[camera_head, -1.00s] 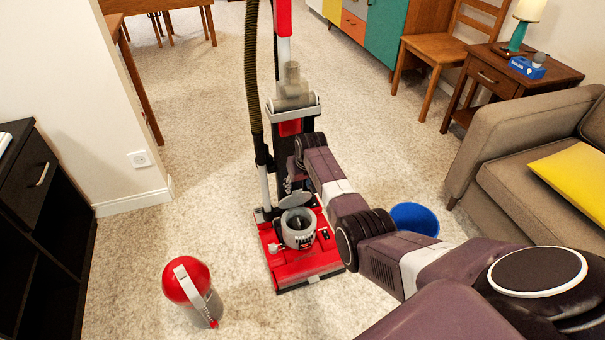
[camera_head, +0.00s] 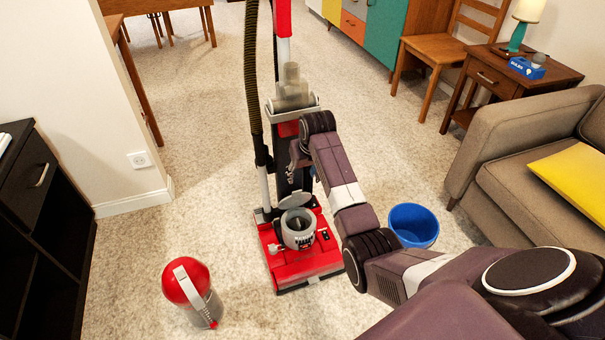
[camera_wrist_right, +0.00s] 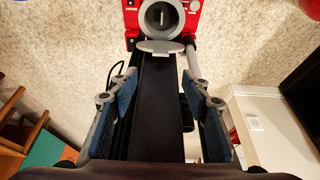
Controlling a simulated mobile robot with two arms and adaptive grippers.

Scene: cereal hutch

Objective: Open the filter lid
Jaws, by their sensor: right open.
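The red upright vacuum cleaner (camera_head: 300,265) stands on the carpet with a round grey filter housing (camera_head: 298,238) on its base. The grey filter lid (camera_head: 294,200) is swung up at the back of the housing, and the round opening is uncovered. In the right wrist view the housing (camera_wrist_right: 162,17) shows at the top, with the lid (camera_wrist_right: 160,46) just below it. My right gripper (camera_wrist_right: 163,105) is open, its blue-padded fingers apart on either side of the vacuum's black column in that picture. It is clear of the lid. My left gripper is out of view.
A red-topped canister (camera_head: 188,282) stands on the carpet at front left. A blue bucket (camera_head: 414,226) is right of the vacuum, close to my right arm. A black cabinet (camera_head: 40,215) is at left and a sofa (camera_head: 505,135) at right. Carpet is free around the vacuum's base.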

